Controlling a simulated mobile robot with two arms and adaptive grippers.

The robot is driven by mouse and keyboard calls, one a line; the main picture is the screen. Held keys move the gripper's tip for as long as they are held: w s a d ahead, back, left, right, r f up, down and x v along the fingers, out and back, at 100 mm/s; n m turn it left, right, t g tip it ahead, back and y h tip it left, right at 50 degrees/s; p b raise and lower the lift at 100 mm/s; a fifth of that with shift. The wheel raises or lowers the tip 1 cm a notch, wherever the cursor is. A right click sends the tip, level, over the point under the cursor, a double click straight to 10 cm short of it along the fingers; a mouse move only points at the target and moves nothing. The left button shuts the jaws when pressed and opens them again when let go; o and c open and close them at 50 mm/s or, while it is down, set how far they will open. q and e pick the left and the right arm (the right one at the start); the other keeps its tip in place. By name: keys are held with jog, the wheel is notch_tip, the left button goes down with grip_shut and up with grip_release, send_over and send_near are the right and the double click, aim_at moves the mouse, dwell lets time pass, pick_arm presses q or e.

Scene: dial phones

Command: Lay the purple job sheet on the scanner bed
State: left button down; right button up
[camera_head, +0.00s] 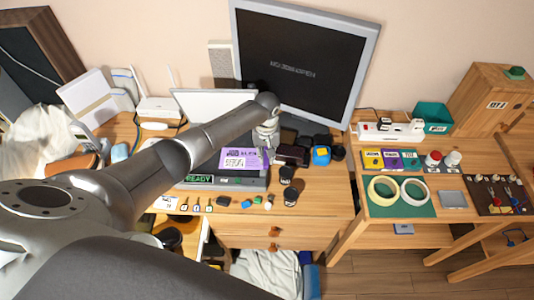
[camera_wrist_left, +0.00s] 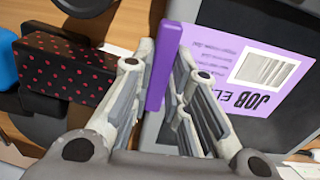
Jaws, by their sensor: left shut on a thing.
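The purple job sheet (camera_head: 236,158) lies over the dark bed of the scanner (camera_head: 229,183), whose front carries a green READY label. In the left wrist view the sheet (camera_wrist_left: 228,40) shows its "JOB" print and a white barcode patch, with a raised purple tab along one edge. My left gripper (camera_wrist_left: 160,68) is shut on that tab. In the head view this gripper (camera_head: 263,150) is at the sheet's right end, partly hidden by its own wrist. I cannot tell whether the sheet touches the dark bed. My right gripper is not in view.
A dark case with red dots (camera_wrist_left: 65,68) is close beside the gripper. A monitor (camera_head: 305,60) stands behind. A blue-and-yellow item (camera_head: 321,156) and dark jars (camera_head: 290,196) are to the right. Small tags and blocks line the desk's front. A side bench (camera_head: 390,232) holds tape rolls.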

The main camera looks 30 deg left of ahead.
pick_arm(q)
jog(key=c, duration=1.3)
grip_release()
